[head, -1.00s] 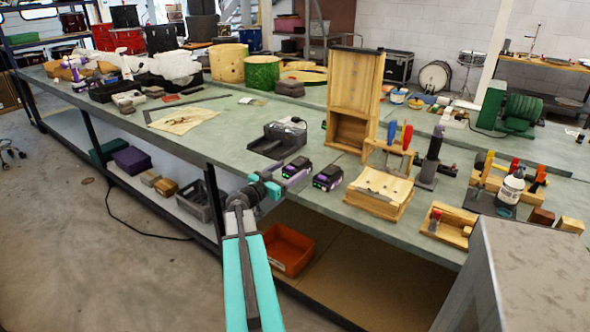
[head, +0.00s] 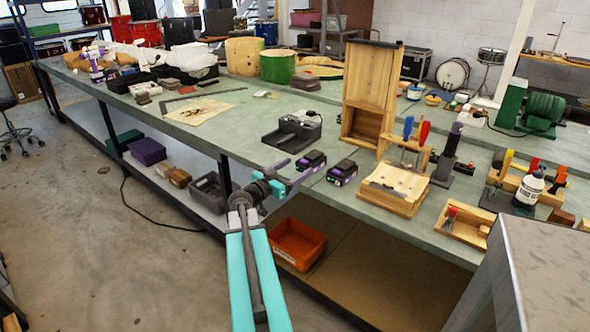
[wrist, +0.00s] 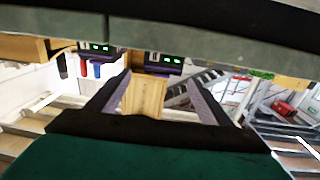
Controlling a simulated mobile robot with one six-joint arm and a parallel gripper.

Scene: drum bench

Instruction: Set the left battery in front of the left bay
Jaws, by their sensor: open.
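Two dark batteries with purple trim and green lights lie near the bench's front edge. The left battery (head: 311,160) is beside the right battery (head: 342,172). In the wrist view the left battery (wrist: 163,62) shows between my fingertips, and the right one (wrist: 97,47) is to its left. The dark charger (head: 292,131) stands behind them; its bays are hard to make out. My gripper (head: 299,168) is open and empty, just in front of the left battery at the bench edge. Its two purple-grey fingers also show in the wrist view (wrist: 160,82).
A tall wooden box (head: 371,98) stands behind and right of the batteries. A wooden block (head: 393,190) and a tool rack (head: 407,152) are to the right. Bare bench top (head: 262,112) lies left of the charger. An orange bin (head: 298,243) sits on the lower shelf.

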